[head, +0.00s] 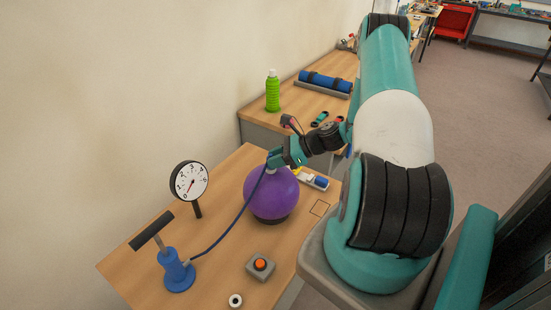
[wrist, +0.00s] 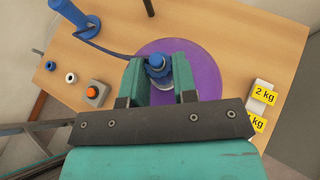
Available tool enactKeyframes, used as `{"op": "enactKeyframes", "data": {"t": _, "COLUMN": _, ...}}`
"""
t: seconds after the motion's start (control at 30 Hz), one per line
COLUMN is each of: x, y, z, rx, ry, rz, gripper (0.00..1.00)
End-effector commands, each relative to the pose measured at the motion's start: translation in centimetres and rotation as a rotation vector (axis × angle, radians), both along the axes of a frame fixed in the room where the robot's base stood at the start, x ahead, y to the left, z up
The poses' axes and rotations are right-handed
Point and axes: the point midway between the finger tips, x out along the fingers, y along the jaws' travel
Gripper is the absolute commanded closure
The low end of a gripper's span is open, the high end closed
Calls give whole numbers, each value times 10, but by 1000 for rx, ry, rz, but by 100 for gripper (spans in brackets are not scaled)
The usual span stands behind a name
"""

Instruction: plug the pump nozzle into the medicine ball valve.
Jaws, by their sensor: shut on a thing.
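The purple medicine ball (head: 272,197) sits in a dark ring base on the wooden table, and its top shows under my gripper in the wrist view (wrist: 206,82). My gripper (head: 275,158) is right above the top of the ball, shut on the blue pump nozzle (wrist: 157,66), which stands between the fingertips. The blue hose (head: 232,230) runs from the nozzle down to the blue hand pump (head: 178,272) with its dark T-handle. The valve is hidden under the nozzle and fingers; I cannot tell whether the nozzle is in it.
A pressure gauge (head: 190,182) stands behind the pump. A box with an orange button (head: 260,266) and a white ring (head: 235,300) lie near the front. Weights labelled 2 kg (wrist: 263,94) lie right of the ball in the wrist view. A green bottle (head: 272,92) stands on the farther table.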

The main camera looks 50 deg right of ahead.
Motion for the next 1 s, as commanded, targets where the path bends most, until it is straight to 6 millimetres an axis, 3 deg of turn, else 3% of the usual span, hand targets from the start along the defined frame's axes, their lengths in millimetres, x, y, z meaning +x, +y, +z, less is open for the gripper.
{"op": "enactKeyframes", "data": {"t": 0.57, "x": 0, "y": 0, "z": -3, "rx": 0, "ry": 0, "rz": 0, "gripper": 100}}
{"op": "enactKeyframes", "data": {"t": 0.6, "x": 0, "y": 0, "z": -2, "rx": 0, "ry": 0, "rz": 0, "gripper": 67}}
{"op": "enactKeyframes", "data": {"t": 0.7, "x": 0, "y": 0, "z": -2, "rx": 0, "ry": 0, "rz": 0, "gripper": 44}}
{"op": "enactKeyframes", "data": {"t": 1.0, "x": -1, "y": -1, "z": -1, "rx": 0, "ry": 0, "rz": 0, "gripper": 44}}
